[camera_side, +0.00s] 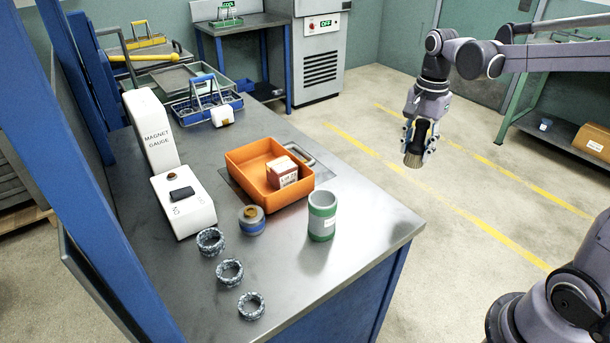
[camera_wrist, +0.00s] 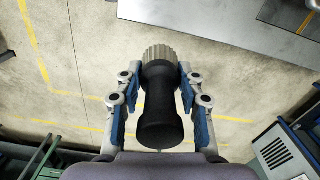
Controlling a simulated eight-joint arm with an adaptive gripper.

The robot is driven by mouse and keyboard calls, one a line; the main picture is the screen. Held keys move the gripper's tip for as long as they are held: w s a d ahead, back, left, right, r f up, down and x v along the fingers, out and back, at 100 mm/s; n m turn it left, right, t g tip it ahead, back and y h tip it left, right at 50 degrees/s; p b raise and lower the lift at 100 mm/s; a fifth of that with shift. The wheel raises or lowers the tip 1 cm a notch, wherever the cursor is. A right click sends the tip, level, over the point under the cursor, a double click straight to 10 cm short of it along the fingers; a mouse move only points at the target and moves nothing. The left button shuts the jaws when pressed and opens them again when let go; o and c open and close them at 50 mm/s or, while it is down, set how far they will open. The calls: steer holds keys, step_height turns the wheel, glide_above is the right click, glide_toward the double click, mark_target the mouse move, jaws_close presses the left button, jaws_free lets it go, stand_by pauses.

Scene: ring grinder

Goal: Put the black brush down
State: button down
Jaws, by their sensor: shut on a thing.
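The black brush (camera_wrist: 160,108) has a black handle and pale bristles. It sits between the blue-padded fingers of my gripper (camera_wrist: 160,105) in the wrist view. In the side view my gripper (camera_side: 419,137) is shut on the brush, with the pale bristles (camera_side: 413,160) pointing down. It hangs in the air over the open floor, to the right of the steel workbench (camera_side: 360,235) and apart from it. The handle is mostly hidden by the fingers in the side view.
On the workbench stand a green-and-white cup (camera_side: 322,216), an orange tray (camera_side: 240,165) holding a small box (camera_side: 283,173), a round pot (camera_side: 252,220), several speckled rings (camera_side: 230,271) and a white magnet gauge (camera_side: 152,130). The bench's front right corner is bare.

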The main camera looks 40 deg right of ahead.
steer(key=w+a+f, duration=0.2)
steer(key=a, duration=0.1)
steer(key=w+a+f, duration=0.2)
steer(key=a, duration=0.1)
steer(key=w+a+f, duration=0.2)
steer(key=a+f, duration=0.1)
steer(key=shift+w+a, duration=0.15)
steer(key=shift+a, duration=0.1)
steer(key=shift+f, duration=1.95)
steer(key=shift+f, duration=0.1)
steer(key=c, duration=0.8)
jaws_free()
